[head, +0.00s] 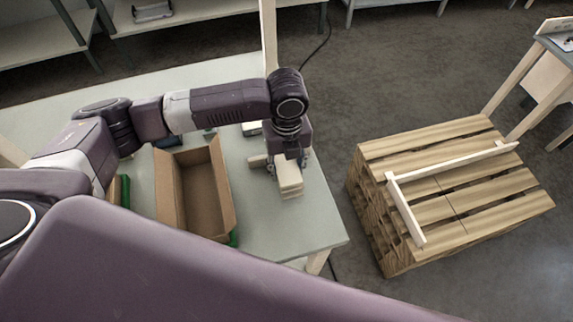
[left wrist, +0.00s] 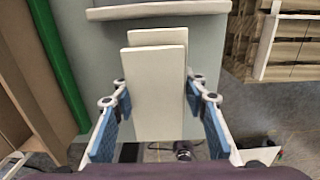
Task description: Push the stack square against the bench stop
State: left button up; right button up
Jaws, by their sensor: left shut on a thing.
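A small stack of cream, flat pieces (head: 290,184) lies near the right end of the grey-green bench (head: 310,225). My left gripper (head: 287,163) reaches down over it and is shut on it. In the left wrist view the stack (left wrist: 155,95) stands between the blue-padded fingers of the gripper (left wrist: 158,100). Its two visible pieces are not flush; one end sticks out past the other. A pale bar (left wrist: 160,9) crosses the top of that view, with a narrow strip of bench between it and the stack. It looks like the bench stop. My right gripper is not in view.
An open cardboard box (head: 200,192) stands on the bench left of the gripper, with green (left wrist: 55,60) beside it in the wrist view. A pale post (head: 268,38) rises behind. A wooden pallet (head: 450,190) with a pale L-shaped rail stands across a floor gap.

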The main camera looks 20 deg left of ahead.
pick_arm(q)
jog(key=shift+f+b, duration=0.55)
jog(key=shift+f, duration=0.05)
jog(key=shift+a+f+b, duration=0.1)
jog(key=shift+f+b, duration=0.65)
jog(key=shift+b, duration=0.3)
jog(key=shift+f, duration=0.75)
jog(key=shift+w+a, duration=0.15)
jog(key=shift+w, duration=0.2)
jog(key=shift+w+a, duration=0.4)
jog(key=shift+w, duration=0.1)
jog(key=shift+w+a, duration=0.1)
jog(key=shift+w, duration=0.05)
dwell(0.7)
jog(key=shift+s+f+p, duration=0.1)
jog(key=shift+s+p, duration=0.1)
jog(key=shift+p, duration=0.3)
dwell(0.3)
